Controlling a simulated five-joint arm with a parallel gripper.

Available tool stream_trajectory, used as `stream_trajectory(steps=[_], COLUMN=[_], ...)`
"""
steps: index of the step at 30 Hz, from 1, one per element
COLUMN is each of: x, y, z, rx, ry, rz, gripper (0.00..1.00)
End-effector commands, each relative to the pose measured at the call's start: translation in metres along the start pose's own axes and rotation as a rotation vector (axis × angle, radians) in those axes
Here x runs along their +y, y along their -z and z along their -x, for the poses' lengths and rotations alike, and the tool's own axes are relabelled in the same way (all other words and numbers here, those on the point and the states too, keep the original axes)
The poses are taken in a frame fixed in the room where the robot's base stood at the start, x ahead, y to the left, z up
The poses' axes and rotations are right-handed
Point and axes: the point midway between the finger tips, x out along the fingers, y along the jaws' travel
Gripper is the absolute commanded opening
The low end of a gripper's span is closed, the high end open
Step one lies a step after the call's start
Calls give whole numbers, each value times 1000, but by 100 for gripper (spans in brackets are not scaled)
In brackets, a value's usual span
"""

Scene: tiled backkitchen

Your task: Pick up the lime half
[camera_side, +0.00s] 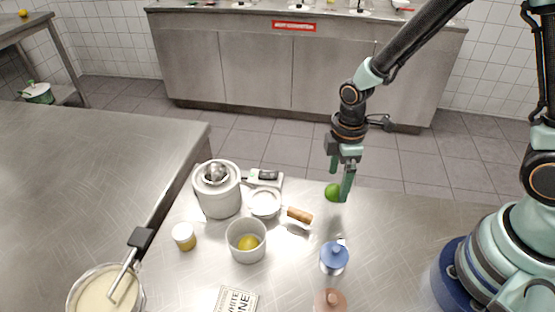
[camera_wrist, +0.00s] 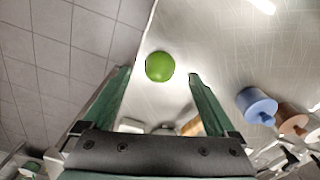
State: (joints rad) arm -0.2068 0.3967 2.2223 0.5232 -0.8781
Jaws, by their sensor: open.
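The lime half (camera_side: 332,192) shows as a rounded green piece near the far edge of the steel counter, partly covered by a finger in the side view. In the wrist view the lime half (camera_wrist: 160,66) lies just ahead of the fingertips, roughly midway between them, with bare metal around it. My gripper (camera_side: 339,187) points down over it with its two green fingers apart. In the wrist view my gripper (camera_wrist: 158,75) is open, with a gap between each finger and the lime. Whether a finger touches the lime cannot be told from the side view.
Left of the gripper are a citrus juicer (camera_side: 215,198), a strainer with a wooden handle (camera_side: 300,215) and a white bowl (camera_side: 246,252) holding something yellow. A blue-topped item (camera_side: 334,257) and a brown-topped one (camera_side: 330,301) stand nearer. The counter right of the lime is clear.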

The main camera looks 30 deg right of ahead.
Motion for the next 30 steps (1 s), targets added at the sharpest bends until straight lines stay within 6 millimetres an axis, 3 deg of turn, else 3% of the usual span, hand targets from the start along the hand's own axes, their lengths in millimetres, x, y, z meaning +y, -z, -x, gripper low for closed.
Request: stream_trajectory(steps=[6,15,16,21,22,30], x=[0,0,0,0,0,0], y=[-1,0,0,0,0,0], z=[-23,-26,-26,-26,-26,-26], rx=[-1,1,1,1,1,1], ry=[2,-1,-1,-1,-1,-1], rz=[0,-1,-1,-1,-1,-1], gripper=[92,92,88,23,16,16])
